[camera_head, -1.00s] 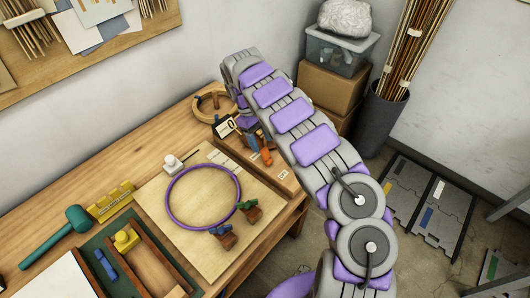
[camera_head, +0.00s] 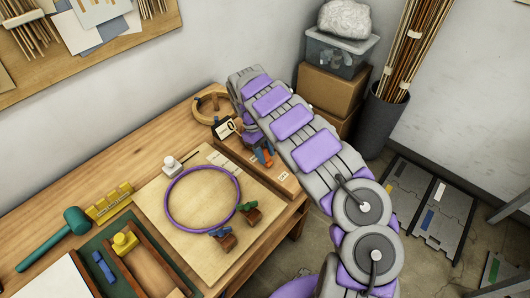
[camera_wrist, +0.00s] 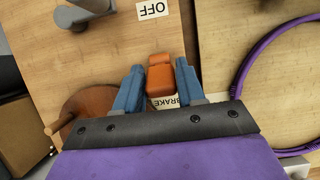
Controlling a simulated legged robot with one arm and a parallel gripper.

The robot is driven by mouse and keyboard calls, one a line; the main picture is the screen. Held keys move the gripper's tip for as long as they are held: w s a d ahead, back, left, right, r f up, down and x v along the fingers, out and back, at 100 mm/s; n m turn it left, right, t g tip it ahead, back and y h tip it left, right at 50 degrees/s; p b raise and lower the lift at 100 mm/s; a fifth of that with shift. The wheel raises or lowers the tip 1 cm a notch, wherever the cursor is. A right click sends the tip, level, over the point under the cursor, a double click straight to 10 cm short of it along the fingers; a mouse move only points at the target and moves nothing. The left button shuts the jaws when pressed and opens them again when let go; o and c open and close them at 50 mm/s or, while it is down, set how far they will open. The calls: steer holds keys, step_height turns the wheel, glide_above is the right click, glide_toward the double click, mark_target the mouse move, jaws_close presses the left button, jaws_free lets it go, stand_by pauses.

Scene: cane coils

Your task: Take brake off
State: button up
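The orange brake lever (camera_wrist: 160,80) lies between the two blue fingers of my gripper (camera_wrist: 160,82) in the wrist view. The fingers flank it closely on both sides; I cannot tell whether they press on it. A white BRAKE label (camera_wrist: 167,102) shows partly under the lever. An OFF label (camera_wrist: 153,9) is on the wooden board beyond it, at the top of that view. In the head view the orange lever (camera_head: 268,161) shows beside a blue finger of my gripper (camera_head: 260,155), at the right part of the workbench. My arm hides part of that spot.
A purple cane ring (camera_head: 203,231) lies on a plywood board left of the lever, with green and blue clamps (camera_head: 221,233) at its near edge. A wooden coil (camera_head: 210,103) is behind my gripper. A green mallet (camera_head: 72,222) lies far left.

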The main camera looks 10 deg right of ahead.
steer(key=c, duration=0.5)
